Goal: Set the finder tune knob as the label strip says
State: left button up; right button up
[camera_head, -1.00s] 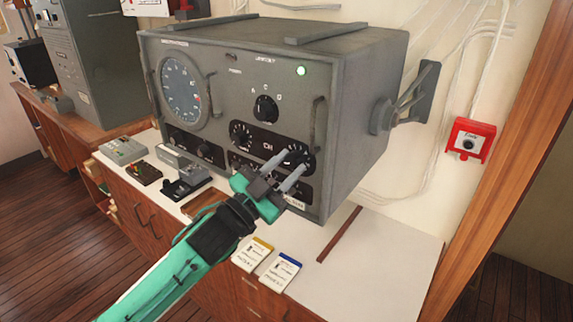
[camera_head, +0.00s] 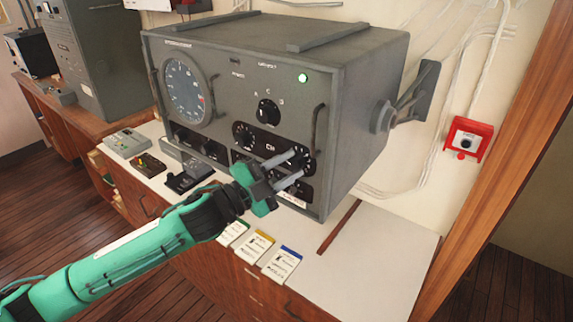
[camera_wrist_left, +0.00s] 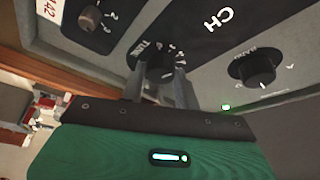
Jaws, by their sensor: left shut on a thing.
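The finder (camera_head: 232,88) is a grey box with a round dial. Its black tune knob (camera_head: 305,160) is at the panel's lower right, partly covered by my fingers in the head view. My left gripper (camera_head: 298,164) has one finger above the other at this knob and is shut on it. In the left wrist view the knob (camera_wrist_left: 158,72) is between the fingers, beside the word TUNE; its pointer setting is unclear. A white label strip (camera_head: 294,201) sits below it; its end, reading "42", shows in the left wrist view (camera_wrist_left: 48,8). My right gripper is out of view.
Other knobs stand close: the channel knob (camera_head: 244,135), a three-position selector (camera_head: 268,112) and a small brown knob (camera_wrist_left: 92,16). A handle (camera_head: 318,130) rises just right of the tune knob. Cards (camera_head: 256,247) lie at the counter edge; the white counter (camera_head: 385,245) is clear at right.

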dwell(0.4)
pick_arm(q)
jog(key=o, duration=1)
jog(key=shift+c, duration=0.2)
jog(key=b+v, duration=0.6)
jog(key=v, duration=0.7)
jog(key=shift+s+a+b, duration=0.25)
jog(key=shift+a+b, duration=0.05)
jog(key=shift+f, duration=0.1)
